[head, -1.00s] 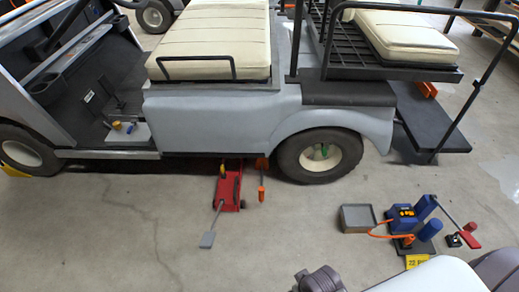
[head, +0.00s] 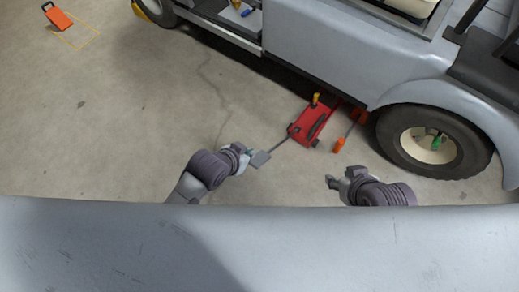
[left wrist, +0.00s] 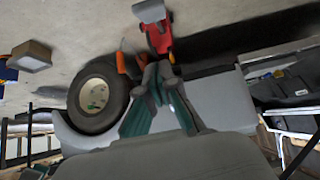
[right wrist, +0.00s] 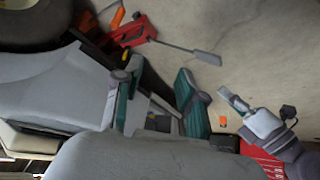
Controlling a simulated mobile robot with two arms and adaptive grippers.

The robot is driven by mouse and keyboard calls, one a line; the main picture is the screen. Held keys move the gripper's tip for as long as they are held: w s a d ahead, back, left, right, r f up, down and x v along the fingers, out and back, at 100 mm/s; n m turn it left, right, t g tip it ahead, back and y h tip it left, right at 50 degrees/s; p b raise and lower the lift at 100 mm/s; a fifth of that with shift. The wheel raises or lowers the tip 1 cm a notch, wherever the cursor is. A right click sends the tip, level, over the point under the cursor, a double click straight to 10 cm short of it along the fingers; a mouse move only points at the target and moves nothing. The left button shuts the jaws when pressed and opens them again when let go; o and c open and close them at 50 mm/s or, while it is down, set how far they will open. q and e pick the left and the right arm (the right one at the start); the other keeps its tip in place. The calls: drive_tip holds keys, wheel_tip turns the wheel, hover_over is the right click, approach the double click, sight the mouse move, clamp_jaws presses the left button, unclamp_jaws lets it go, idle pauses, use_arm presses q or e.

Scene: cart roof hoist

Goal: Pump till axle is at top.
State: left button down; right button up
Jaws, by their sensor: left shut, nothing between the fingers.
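A red floor jack (head: 312,122) sits on the floor at the cart's side, partly under its edge. Its grey bar ends in a flat grey pedal (head: 260,159). My left gripper (head: 248,156) is beside the pedal in the head view; I cannot tell whether they touch. In the left wrist view its fingers (left wrist: 161,72) are shut and empty, with the pedal (left wrist: 149,11) and jack (left wrist: 159,38) beyond. My right gripper (head: 332,182) is open and empty in front of the rear wheel (head: 430,139); its spread fingers show in the right wrist view (right wrist: 160,72). The axle is hidden.
An orange-handled item (head: 340,145) lies between jack and wheel. The pale cart (head: 350,50) stands behind. An orange object (head: 58,16) is at far left. A grey box (left wrist: 33,55) shows in the left wrist view. The floor left of the pedal is clear.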

drive_tip(key=shift+a+r, duration=0.1)
drive_tip(key=shift+r, duration=0.2)
